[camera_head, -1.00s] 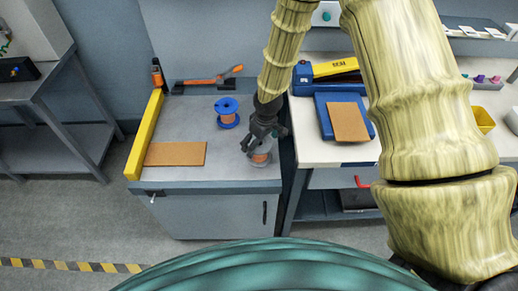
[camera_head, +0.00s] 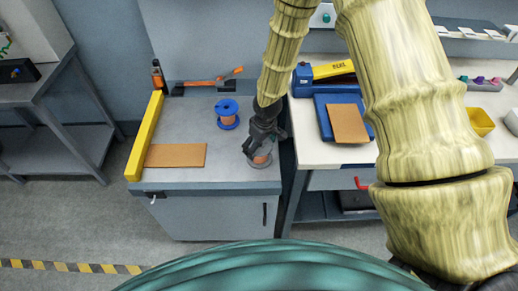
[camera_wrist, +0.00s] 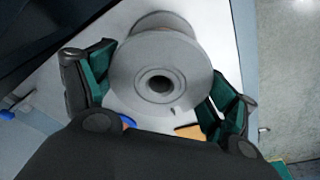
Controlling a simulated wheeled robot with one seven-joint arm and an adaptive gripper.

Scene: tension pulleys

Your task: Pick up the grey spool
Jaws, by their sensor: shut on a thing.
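The grey spool (camera_head: 264,161) stands upright near the front right corner of the grey cabinet top, with copper-coloured winding between its flanges. In the wrist view the spool (camera_wrist: 160,76) shows its round grey flange and dark centre hole. My gripper (camera_head: 261,149) is over the spool from above. In the wrist view the green-padded fingers of my gripper (camera_wrist: 158,90) lie on both sides of the spool, shut on it. The spool's lower flange appears at the cabinet top; I cannot tell whether it is lifted at all.
A blue spool (camera_head: 227,113) stands behind and left of the grey one. A brown board (camera_head: 175,155), a yellow bar (camera_head: 146,135) and an orange-handled tool (camera_head: 207,82) lie on the same top. The white table (camera_head: 345,152) with a blue device stands close at right.

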